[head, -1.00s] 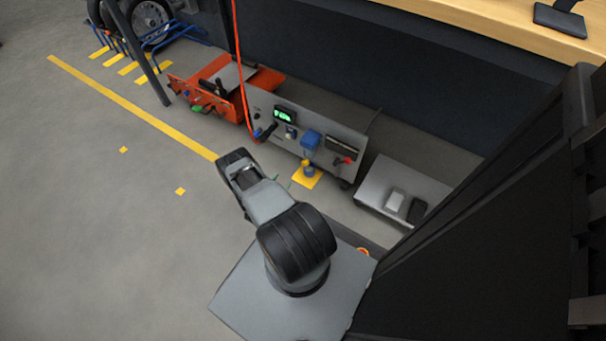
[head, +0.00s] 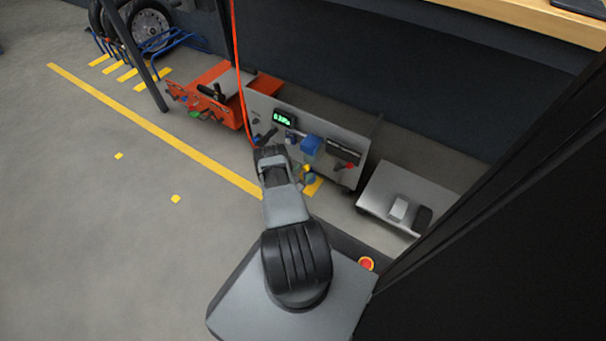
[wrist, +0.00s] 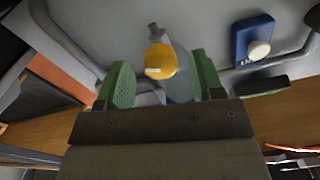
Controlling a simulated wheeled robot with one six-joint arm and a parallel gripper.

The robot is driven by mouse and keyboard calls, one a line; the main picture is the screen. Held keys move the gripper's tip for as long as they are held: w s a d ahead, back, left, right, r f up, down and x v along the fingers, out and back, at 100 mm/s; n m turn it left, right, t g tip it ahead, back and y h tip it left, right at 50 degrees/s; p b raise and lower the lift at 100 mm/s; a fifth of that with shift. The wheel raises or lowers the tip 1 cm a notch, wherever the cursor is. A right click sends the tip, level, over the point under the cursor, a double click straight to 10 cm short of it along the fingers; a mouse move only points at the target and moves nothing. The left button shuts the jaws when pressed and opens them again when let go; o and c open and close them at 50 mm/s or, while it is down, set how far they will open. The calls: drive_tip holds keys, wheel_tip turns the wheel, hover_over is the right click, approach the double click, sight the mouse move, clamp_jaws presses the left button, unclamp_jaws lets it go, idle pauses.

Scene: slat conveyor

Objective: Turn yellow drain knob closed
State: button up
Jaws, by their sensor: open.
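The yellow drain knob (wrist: 160,62) shows in the wrist view as a round cap with a small pale label, in front of a pale blue-grey bowl (wrist: 183,75). My gripper (wrist: 161,68) is open, with one green finger on each side of the knob in the picture. Gaps show between the knob and both fingers, and I see no contact. How far the fingertips are from it in depth is hard to tell. In the head view the knob (head: 307,168) is a small yellow spot low on the grey panel, right of my arm's end. My fingers are not clear there.
The grey panel (head: 262,103) carries a lit green display (head: 283,118), a blue unit (head: 311,145) and a red handle (head: 349,166). An orange cart (head: 219,112) stands left, a low grey box (head: 382,208) right. The wrist view shows a blue block (wrist: 240,42) and curved grey pipes nearby.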

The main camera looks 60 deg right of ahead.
drive_tip(key=shift+d, duration=0.4)
drive_tip(key=c, duration=0.9)
drive_tip(key=m, duration=0.6)
drive_tip(key=shift+m, duration=0.4)
drive_tip(key=m, duration=0.6)
drive_tip(key=shift+m, duration=0.3)
